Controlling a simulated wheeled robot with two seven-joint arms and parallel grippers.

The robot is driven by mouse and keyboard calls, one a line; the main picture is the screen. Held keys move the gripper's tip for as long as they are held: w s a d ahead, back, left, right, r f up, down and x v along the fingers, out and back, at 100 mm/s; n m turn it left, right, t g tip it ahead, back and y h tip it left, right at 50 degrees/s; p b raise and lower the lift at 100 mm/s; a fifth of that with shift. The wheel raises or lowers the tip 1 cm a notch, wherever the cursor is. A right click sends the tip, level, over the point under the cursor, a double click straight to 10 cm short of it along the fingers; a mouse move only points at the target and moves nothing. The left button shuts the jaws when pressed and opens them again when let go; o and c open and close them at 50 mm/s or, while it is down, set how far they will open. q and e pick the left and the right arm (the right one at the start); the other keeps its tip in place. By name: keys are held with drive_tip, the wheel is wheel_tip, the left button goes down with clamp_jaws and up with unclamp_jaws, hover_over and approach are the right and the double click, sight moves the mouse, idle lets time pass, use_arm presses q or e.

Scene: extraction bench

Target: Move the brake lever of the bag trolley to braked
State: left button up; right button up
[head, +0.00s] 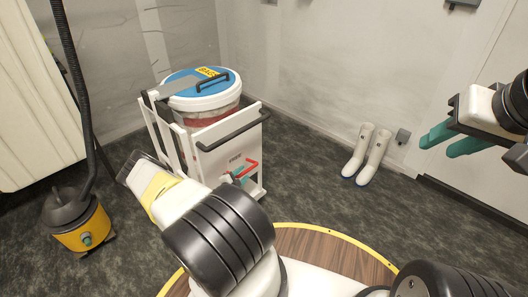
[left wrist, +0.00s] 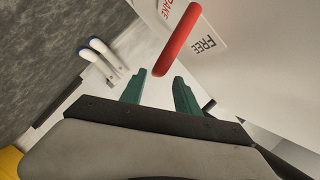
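The bag trolley (head: 215,160) is a white frame with a black handle, standing left of centre in the head view. Its red brake lever (head: 250,168) is on the front panel, partly behind my left gripper. In the left wrist view the red lever (left wrist: 176,40) runs between the red BRAKE label (left wrist: 181,12) and the dark FREE label (left wrist: 204,38). I cannot tell which setting it is at. My left gripper (left wrist: 158,88) is open, its teal fingers either side of the lever's end, with no visible grip. My right gripper (head: 434,146) is open and empty, away at the right.
A white bucket with a blue lid (head: 200,88) sits on the trolley. A yellow and black vacuum (head: 80,225) with a hose stands at the left. White boots (head: 368,155) stand by the wall. The dark floor between trolley and boots is clear.

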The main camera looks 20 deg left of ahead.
sight(248, 169)
use_arm(q)
drive_tip(key=x, duration=0.5)
drive_tip(key=shift+w, duration=0.15)
clamp_jaws()
drive_tip(key=shift+a, duration=0.25)
idle(1.0)
